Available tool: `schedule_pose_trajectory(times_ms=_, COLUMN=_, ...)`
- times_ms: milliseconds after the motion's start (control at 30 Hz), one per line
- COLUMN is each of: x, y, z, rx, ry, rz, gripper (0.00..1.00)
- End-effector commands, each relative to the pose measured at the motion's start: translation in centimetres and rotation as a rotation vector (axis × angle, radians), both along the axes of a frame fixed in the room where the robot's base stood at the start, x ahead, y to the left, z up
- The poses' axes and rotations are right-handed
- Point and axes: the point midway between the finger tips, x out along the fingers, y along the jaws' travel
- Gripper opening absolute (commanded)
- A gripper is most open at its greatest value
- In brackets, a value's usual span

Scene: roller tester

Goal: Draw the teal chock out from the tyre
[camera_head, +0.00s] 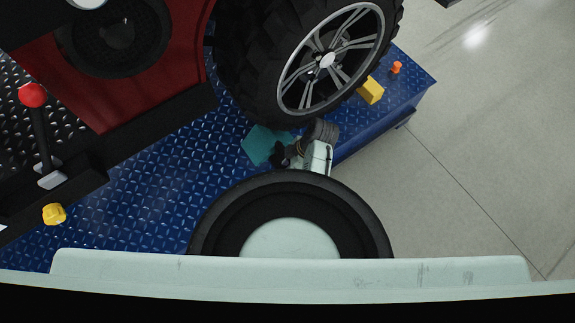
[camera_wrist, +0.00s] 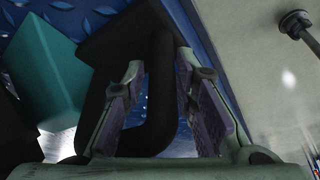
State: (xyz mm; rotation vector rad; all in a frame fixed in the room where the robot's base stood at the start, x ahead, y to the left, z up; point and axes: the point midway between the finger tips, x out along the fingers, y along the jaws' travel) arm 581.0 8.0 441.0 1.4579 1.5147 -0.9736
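The teal chock (camera_head: 260,146) sits on the blue diamond-plate deck, right against the lower side of the big black tyre (camera_head: 243,70). In the wrist view the teal chock (camera_wrist: 45,70) shows at the upper left, with a black loop handle (camera_wrist: 163,95) beside it. My gripper (camera_wrist: 160,60) is open, with one finger inside the loop and the other outside, so the handle's bar stands between them. Some gap shows beside the bar; whether either pad touches it I cannot tell. In the head view my gripper (camera_head: 293,152) is small and dark beside the chock, partly hidden by my wrist.
A yellow block (camera_head: 371,90) and a small orange piece (camera_head: 396,67) are on the deck right of the wheel. A red-knobbed lever (camera_head: 33,95) and a yellow knob (camera_head: 54,213) are at the left. Grey floor (camera_head: 470,150) lies open beyond the deck's right edge.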

Motion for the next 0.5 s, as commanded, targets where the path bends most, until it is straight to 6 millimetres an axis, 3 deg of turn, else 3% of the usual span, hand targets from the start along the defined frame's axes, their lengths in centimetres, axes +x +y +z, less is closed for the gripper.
schedule_pose_trajectory(times_ms=333, x=-0.02, y=0.01, z=-0.01, rx=0.0, ry=0.001, rz=0.001, gripper=0.0)
schedule_pose_trajectory(times_ms=500, x=0.0, y=0.01, z=-0.01, rx=0.0, ry=0.0, rz=0.001, gripper=0.0)
